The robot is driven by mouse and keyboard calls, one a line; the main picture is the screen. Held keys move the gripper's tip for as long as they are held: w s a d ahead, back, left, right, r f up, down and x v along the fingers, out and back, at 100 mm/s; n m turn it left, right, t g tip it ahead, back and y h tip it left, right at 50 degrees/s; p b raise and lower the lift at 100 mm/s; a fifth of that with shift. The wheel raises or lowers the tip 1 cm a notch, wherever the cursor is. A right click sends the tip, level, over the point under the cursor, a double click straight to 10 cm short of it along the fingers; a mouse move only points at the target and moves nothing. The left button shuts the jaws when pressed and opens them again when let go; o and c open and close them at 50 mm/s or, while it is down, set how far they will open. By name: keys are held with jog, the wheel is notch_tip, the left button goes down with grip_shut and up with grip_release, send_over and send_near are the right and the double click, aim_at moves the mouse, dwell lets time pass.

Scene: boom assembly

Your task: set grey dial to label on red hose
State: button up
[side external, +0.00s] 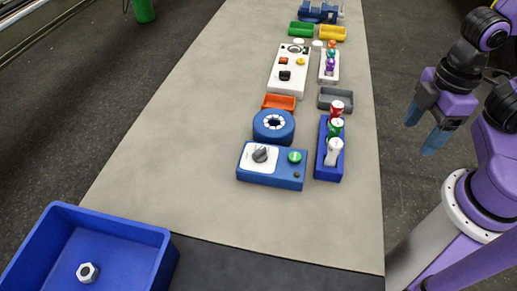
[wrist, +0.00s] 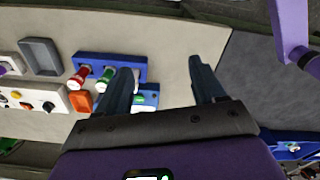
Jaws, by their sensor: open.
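The grey dial (side external: 261,154) sits on a white plate on top of a blue control box (side external: 270,178), with a green button to its right. Right of the box, a blue rack (side external: 328,176) holds a red hose end (side external: 337,107), a green one (side external: 336,128) and a white one (side external: 333,152). Their label marks are too small to read. My gripper (side external: 424,128) is open and empty, off the table's right edge and apart from the dial. In the wrist view, the red piece (wrist: 80,77) shows left of my gripper (wrist: 160,67); a finger partly hides the control box, and the dial is not visible.
A blue ring-shaped part (side external: 273,126) stands just behind the control box. Orange (side external: 279,101) and grey (side external: 336,98) trays, a white panel (side external: 290,70) and other parts lie farther back. A blue bin (side external: 90,245) holding a nut is front left. The table's left side is clear.

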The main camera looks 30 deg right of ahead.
jog(key=w+a+r+m, duration=0.2)
jog(key=w+a+m, duration=0.3)
jog(key=w+a, duration=0.75)
jog(key=m, duration=0.4)
send_over(258, 149)
jog(key=f, duration=0.1)
notch_tip(258, 149, down, 18)
jog(key=shift+r, duration=0.25)
jog(key=c, duration=1.1)
